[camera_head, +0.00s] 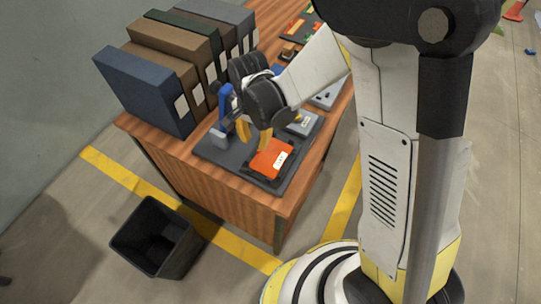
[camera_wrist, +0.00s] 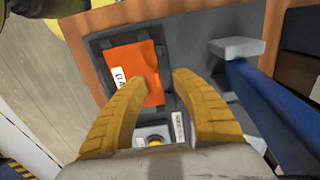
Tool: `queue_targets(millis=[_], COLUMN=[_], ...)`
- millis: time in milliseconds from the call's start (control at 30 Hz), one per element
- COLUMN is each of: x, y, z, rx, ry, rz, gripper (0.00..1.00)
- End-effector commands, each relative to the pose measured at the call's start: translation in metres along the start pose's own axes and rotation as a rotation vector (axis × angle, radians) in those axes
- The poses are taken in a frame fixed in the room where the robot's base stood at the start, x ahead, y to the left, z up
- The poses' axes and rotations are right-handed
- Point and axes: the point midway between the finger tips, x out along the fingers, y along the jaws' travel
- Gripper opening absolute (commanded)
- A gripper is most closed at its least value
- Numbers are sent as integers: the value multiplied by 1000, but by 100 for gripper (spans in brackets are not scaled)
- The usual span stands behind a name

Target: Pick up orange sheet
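The orange sheet (camera_head: 271,159) lies flat on a dark tray (camera_head: 237,166) near the front end of the wooden desk, with a white label on it. In the wrist view the orange sheet (camera_wrist: 134,69) sits in a dark recess. My gripper (camera_head: 253,137) is over the tray, just behind and left of the sheet. In the wrist view my gripper's yellow fingers (camera_wrist: 160,82) are spread apart, with the sheet's lower right part showing between and beyond the tips. The fingers hold nothing. Whether a tip touches the sheet is unclear.
A blue upright device (camera_head: 226,104) with a grey foot stands close left of my gripper; its blue post (camera_wrist: 270,110) shows at the wrist view's right. A black bin (camera_head: 157,239) stands on the floor. A grey block (camera_head: 304,123) is right of my gripper.

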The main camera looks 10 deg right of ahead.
Motion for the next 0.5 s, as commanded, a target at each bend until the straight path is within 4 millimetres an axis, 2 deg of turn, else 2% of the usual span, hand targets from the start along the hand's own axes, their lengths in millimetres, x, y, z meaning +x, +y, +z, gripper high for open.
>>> queue_targets(millis=[167, 400, 500], x=[13, 51, 55], y=[2, 6, 6], z=[-2, -5, -5], rx=[0, -1, -1], ry=[0, 0, 0], rz=[0, -1, -1], gripper=[32, 32, 32])
